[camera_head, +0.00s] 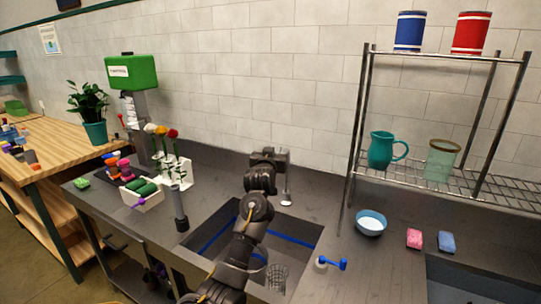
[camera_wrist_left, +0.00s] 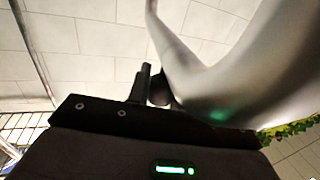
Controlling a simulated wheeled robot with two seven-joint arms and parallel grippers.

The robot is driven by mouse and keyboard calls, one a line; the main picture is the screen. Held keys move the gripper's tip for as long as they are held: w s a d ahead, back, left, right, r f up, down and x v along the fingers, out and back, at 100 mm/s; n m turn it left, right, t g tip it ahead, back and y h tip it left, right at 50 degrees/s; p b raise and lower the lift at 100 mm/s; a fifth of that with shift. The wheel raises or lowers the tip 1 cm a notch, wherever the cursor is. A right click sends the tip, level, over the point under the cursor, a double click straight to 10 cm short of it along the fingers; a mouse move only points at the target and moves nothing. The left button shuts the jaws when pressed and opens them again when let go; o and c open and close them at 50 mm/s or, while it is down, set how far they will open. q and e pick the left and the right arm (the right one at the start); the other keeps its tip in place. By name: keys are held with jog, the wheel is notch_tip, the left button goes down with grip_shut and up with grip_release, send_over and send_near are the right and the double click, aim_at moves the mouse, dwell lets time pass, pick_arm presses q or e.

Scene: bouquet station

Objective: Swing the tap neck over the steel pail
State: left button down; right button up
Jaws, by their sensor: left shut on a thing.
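My left gripper (camera_head: 268,158) is at the back edge of the sink, at the tap, with my arm reaching over the basin. It is shut on the tap neck, a smooth grey curved pipe that fills the upper right of the left wrist view (camera_wrist_left: 235,80). In the head view the gripper and wrist hide most of the tap; a thin upright metal part (camera_head: 287,188) shows just right of them. I cannot make out a steel pail for certain; a greyish, see-through-looking vessel (camera_head: 277,278) stands low in the sink. My right gripper is not in view.
The dark sink (camera_head: 300,225) has a blue line inside. A blue-handled tool (camera_head: 332,263) and a blue bowl (camera_head: 371,222) lie to its right, near a wire shelf (camera_head: 450,183). A flower rack (camera_head: 172,175) and dark cylinder (camera_head: 180,212) stand left.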

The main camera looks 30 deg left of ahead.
pick_arm(q)
jog(key=shift+s+a, duration=0.1)
jog(key=shift+a, duration=0.75)
jog(key=c, duration=1.3)
grip_release()
jog(key=shift+o, duration=0.2)
jog(key=shift+d, duration=0.1)
jog(key=b+v, duration=0.2)
jog(key=v, duration=0.8)
jog(key=shift+s, duration=0.35)
